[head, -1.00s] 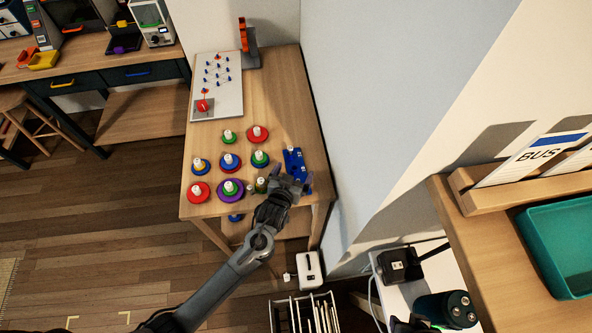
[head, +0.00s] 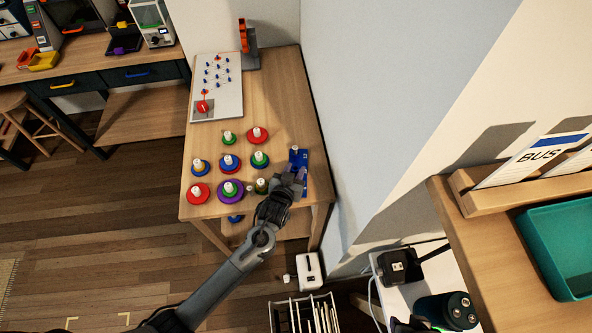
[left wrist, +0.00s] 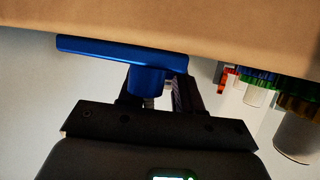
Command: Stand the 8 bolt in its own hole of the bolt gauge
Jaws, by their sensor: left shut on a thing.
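The blue bolt gauge (head: 304,186) lies at the right edge of the wooden table, with a small pale spot at its far end. My left gripper (head: 293,176) is over it, its jaws shut around its blue raised part. In the left wrist view the gauge (left wrist: 105,48) is a long flat blue bar with a stubby blue part reaching between my fingers (left wrist: 160,90). A small grey piece shows below that part; I cannot tell whether it is a bolt. I cannot make out the 8 bolt or the gauge's holes. My right gripper is not in view.
Several white pegs with coloured discs, such as a purple one (head: 231,198), stand left of the gripper. A white board (head: 230,95) with small blue pegs lies behind, beside an orange and grey stand (head: 247,45). The wall is close on the right.

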